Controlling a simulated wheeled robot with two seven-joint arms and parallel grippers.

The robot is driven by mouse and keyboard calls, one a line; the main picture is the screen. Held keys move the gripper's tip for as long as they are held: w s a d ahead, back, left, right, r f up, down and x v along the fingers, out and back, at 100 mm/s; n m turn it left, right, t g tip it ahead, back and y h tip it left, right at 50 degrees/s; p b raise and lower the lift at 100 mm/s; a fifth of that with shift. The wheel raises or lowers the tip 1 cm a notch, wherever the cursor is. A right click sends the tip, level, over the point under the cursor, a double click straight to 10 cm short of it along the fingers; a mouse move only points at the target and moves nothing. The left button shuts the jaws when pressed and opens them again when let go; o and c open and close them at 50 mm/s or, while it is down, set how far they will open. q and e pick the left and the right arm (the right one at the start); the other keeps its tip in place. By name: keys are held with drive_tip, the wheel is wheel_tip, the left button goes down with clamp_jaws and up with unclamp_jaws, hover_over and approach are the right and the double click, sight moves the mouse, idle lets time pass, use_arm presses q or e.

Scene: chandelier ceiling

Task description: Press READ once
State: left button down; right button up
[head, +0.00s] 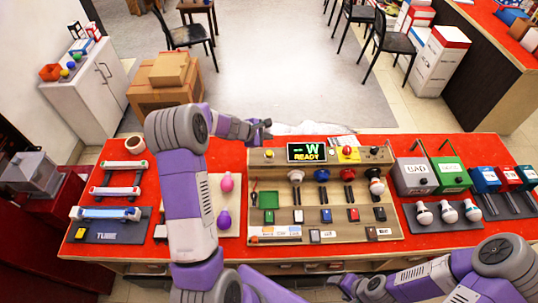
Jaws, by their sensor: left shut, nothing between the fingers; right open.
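A wooden test board (335,222) lies on the red table. Its raised back panel has a display (309,152) with green "-W" and yellow "READY". Right of the display is a red button (348,151) on a yellow plate, then a dark knob (374,150). My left gripper (267,130) is shut and empty, near the panel's back left corner, apart from the red button. My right gripper (340,284) is open and empty at the table's front edge.
Bulbs stand in the board's sockets (323,176). Left are tubes on a dark mat (105,230) and pink and purple bulbs (224,217). Right are grey and green boxes (413,177) and white bulbs (448,211). My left arm spans the table's left half.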

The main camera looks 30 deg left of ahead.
use_arm(q)
drive_tip(key=b, duration=0.4)
hover_over(267, 154)
wheel_tip(267, 154, down, 6)
drive_tip(key=shift+d+r, duration=0.1)
drive_tip(key=shift+r, duration=0.1)
drive_tip(key=shift+w+f+b, duration=0.1)
drive_tip(key=shift+f+b, duration=0.45)
drive_tip(key=shift+b, duration=0.05)
idle(1.0)
drive_tip(key=shift+f+b, duration=0.4)
drive_tip(key=shift+b, duration=0.15)
drive_tip(key=shift+f+b, duration=0.5)
drive_tip(key=shift+b, duration=0.05)
idle(0.5)
drive_tip(key=shift+r, duration=0.15)
drive_tip(key=shift+r+p, duration=0.65)
drive_tip(key=shift+r, duration=0.1)
drive_tip(key=shift+r+p, duration=2)
drive_tip(key=shift+r, duration=0.55)
